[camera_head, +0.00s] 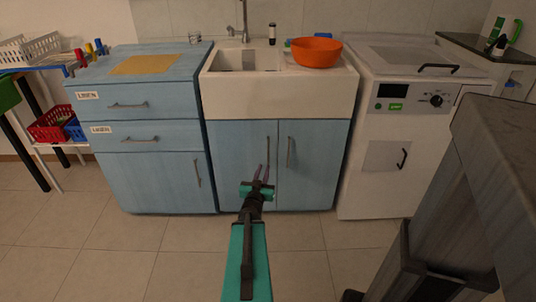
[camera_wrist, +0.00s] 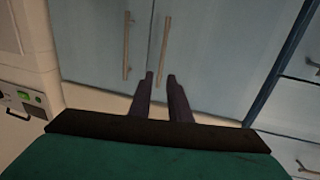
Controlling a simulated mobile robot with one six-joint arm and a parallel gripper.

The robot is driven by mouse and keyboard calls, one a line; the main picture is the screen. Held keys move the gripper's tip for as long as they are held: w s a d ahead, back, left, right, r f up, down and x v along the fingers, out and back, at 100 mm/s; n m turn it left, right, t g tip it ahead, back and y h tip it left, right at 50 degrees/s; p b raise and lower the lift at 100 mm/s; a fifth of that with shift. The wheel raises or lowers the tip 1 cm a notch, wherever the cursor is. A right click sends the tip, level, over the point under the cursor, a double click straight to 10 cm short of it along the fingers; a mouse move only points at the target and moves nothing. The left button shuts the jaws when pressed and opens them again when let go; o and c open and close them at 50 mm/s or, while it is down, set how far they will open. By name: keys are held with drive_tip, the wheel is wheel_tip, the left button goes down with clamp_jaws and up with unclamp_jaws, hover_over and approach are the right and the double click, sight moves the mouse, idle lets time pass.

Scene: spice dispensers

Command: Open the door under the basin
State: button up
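The blue cabinet under the basin has a left door (camera_head: 244,150) and a right door (camera_head: 315,165), both closed. The left door's upright handle (camera_head: 268,150) and the right door's handle (camera_head: 289,151) stand near the middle seam. The wrist view is turned over, so the left door's handle (camera_wrist: 164,42) appears right of the right door's handle (camera_wrist: 126,45). My gripper (camera_head: 262,168) is in front of the left door near its handle's lower end.
The white basin (camera_head: 280,104) holds an orange bowl (camera_head: 316,52) on its top. A blue drawer unit (camera_head: 150,165) stands left, a white appliance (camera_head: 385,190) right. A dark grey structure (camera_head: 460,190) fills the right foreground. The tiled floor (camera_head: 165,260) is clear at left.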

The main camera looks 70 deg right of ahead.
drive_tip(key=shift+d, duration=0.15)
drive_tip(key=shift+w+d+b, duration=0.4)
drive_tip(key=shift+d+b, duration=0.1)
drive_tip(key=shift+d, duration=1.7)
drive_tip(key=shift+w+d+b, duration=0.4)
drive_tip(key=shift+d+b, duration=0.05)
drive_tip(key=shift+d, duration=1.8)
drive_tip(key=shift+w+d+b, duration=0.4)
drive_tip(key=shift+d+b, duration=0.1)
drive_tip(key=shift+d, duration=1.7)
